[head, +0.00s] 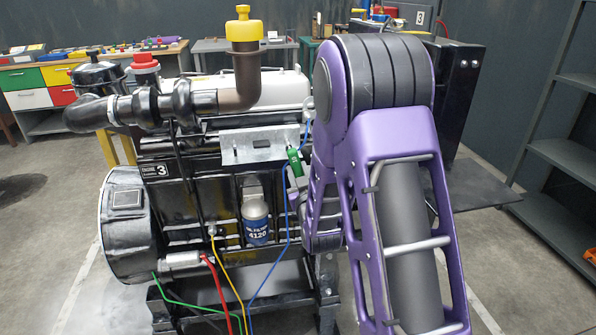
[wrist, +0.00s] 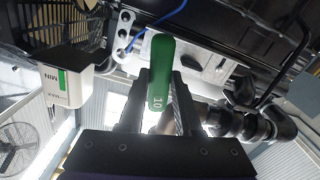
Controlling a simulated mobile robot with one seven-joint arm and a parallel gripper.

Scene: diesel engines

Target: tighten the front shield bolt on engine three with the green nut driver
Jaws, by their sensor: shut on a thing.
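Engine three (head: 130,195) stands at the left of the head view with a "3" plate on its side. A grey metal shield plate (head: 262,143) sits on its near side, below the valve cover. The green nut driver (head: 295,162) is just right of the shield's lower right corner. In the wrist view, my gripper (wrist: 161,78) is shut on the green handle of the driver (wrist: 160,65), which is marked "10". The driver's tip and the front shield bolt cannot be made out. My arm hides the engine's right end.
Blue, yellow, red and green cables hang along the engine's near side. A blue and white oil filter (head: 256,222) stands out below the shield. A brown pipe with a yellow cap (head: 243,50) rises above. Grey shelving (head: 560,150) is at far right; floor between is open.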

